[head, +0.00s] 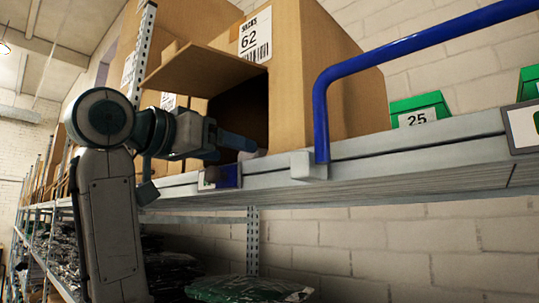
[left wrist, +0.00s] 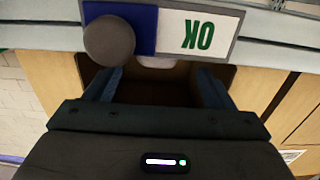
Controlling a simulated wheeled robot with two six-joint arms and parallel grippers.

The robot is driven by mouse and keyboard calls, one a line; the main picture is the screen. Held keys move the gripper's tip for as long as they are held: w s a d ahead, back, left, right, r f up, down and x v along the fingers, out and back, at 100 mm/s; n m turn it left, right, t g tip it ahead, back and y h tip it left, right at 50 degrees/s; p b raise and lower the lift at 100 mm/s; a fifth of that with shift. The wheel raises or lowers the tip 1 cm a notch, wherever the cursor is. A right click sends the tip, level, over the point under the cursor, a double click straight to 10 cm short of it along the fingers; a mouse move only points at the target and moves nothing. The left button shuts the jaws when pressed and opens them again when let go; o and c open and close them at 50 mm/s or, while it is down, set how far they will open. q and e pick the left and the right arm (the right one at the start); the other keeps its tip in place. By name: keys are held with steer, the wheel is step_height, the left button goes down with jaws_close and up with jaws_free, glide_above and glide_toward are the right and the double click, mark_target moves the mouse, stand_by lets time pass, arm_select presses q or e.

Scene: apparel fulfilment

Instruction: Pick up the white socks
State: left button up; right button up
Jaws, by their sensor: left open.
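An open cardboard box (head: 287,75) labelled 62 stands on the shelf, its front flap raised. My left gripper (head: 238,142) reaches into the box's dark opening with its fingers spread and nothing seen between them. A small pale bundle (head: 251,154), which looks like the white socks, lies low in the opening just beyond the fingertips. In the left wrist view its pale edge (left wrist: 156,62) shows between the two open fingers (left wrist: 158,80), partly hidden behind the sign. My right gripper is not in view.
A blue bar (head: 321,100) rises from the shelf edge (head: 400,153) right of the opening. A small sign reading OK (left wrist: 197,32), with a round grey knob (left wrist: 108,41), sits at the shelf edge under my gripper. Green bins (head: 420,108) stand farther right.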

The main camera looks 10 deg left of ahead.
mark_target(245, 154)
arm_select(q)
steer(key=p+x, duration=0.2)
steer(key=x, duration=0.1)
steer(key=p+x, duration=0.1)
steer(key=shift+w+d+r+p, duration=0.1)
steer(key=shift+d+r+p, duration=0.15)
steer(key=shift+p, duration=0.1)
steer(key=shift+w+d+f+p, duration=0.15)
steer(key=shift+w+d+p, duration=0.2)
steer(key=shift+w, duration=0.15)
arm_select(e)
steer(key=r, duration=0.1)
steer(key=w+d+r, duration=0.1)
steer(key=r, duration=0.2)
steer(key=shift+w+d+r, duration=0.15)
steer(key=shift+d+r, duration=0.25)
arm_select(q)
steer(key=c, duration=1)
steer(key=shift+c, duration=0.3)
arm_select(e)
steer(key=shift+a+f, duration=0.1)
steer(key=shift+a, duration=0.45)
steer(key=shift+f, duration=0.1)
